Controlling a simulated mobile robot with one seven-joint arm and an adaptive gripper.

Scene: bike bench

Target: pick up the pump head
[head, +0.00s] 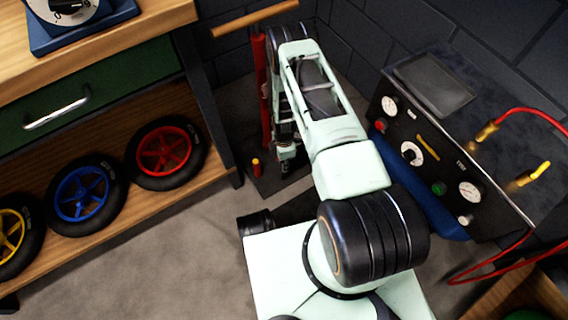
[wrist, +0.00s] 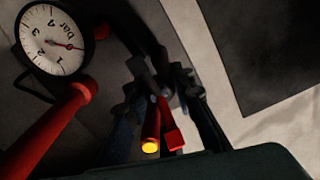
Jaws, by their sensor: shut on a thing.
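The pump head is red, and in the wrist view its red parts (wrist: 172,139) and a round yellow end show between the dark fingers of my gripper (wrist: 165,110). My gripper is shut on it. In the head view my gripper (head: 284,160) points down low beside the red floor pump (head: 267,90), which has a wooden handle at its top. A small red piece with a yellow top (head: 255,167) shows just left of the fingers; I cannot tell whether it is part of the held head. The pump's gauge (wrist: 53,40) shows in the wrist view.
A workbench (head: 100,45) stands at the left, with yellow, blue and red wheels (head: 165,152) on its lower shelf. A panel with gauges (head: 412,152) and a red hose stands at the right. Brick walls are close behind the pump. Floor (head: 150,265) is clear in front of the bench.

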